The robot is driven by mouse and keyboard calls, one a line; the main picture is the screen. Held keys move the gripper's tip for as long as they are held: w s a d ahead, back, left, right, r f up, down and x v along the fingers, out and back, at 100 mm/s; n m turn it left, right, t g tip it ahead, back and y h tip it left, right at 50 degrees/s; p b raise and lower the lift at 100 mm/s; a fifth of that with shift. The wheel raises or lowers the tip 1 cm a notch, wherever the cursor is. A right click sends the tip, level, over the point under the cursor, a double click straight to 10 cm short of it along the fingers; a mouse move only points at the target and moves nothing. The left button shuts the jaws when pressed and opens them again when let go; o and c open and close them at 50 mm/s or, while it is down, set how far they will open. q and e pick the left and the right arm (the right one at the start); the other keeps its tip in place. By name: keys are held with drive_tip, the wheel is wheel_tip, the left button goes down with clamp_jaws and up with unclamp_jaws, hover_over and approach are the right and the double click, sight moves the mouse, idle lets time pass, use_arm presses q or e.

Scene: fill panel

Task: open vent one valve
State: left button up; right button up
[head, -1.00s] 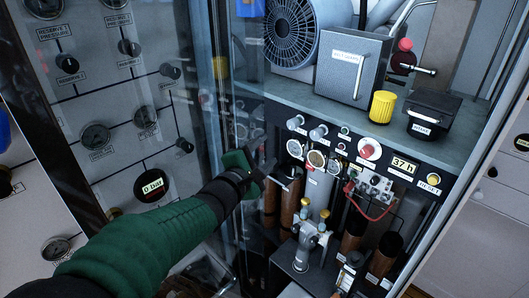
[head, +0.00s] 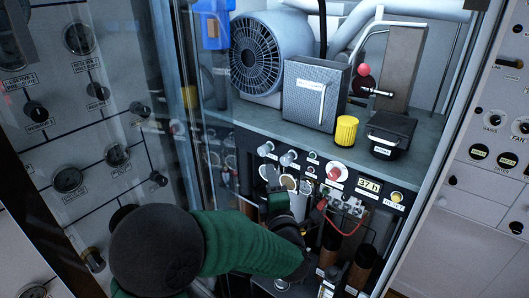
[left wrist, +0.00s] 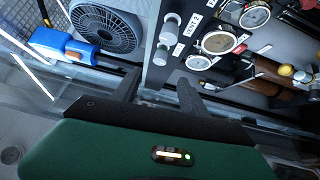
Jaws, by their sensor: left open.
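In the head view, two pale grey valve knobs, a left one (head: 265,149) and a right one (head: 288,158), sit on the black panel's upper left. Their labels are too small to read there. In the left wrist view the two knobs (left wrist: 170,25) (left wrist: 160,55) stand side by side with white labels, one seeming to start with "VENT"; I cannot tell which is vent one. My left gripper (head: 273,191) is below the knobs in the head view, partly hidden by its own hand. In the left wrist view its fingers (left wrist: 158,90) are apart with nothing between them, short of the knobs.
Gauges (left wrist: 218,42) sit close beside the knobs. A red button (head: 335,173), a 37 h display (head: 369,184) and a red cable (head: 345,228) are to the right. A glass door (head: 205,110) stands at the left. A fan (head: 256,55) and yellow cap (head: 346,131) are on the shelf above.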

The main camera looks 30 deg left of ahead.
sight(264, 155)
use_arm(q)
drive_tip(key=p+x, duration=0.3)
drive_tip(key=x, duration=0.9)
drive_tip(key=shift+w+a+p, duration=0.1)
drive_tip(key=shift+a+p, duration=0.05)
drive_tip(key=shift+p, duration=0.25)
drive_tip(key=shift+w+a+f, duration=0.15)
drive_tip(key=shift+w+a, duration=0.1)
drive_tip(key=shift+w, duration=0.05)
drive_tip(key=shift+d, duration=0.1)
drive_tip(key=shift+c, duration=0.9)
clamp_jaws()
drive_tip(key=shift+f, duration=0.15)
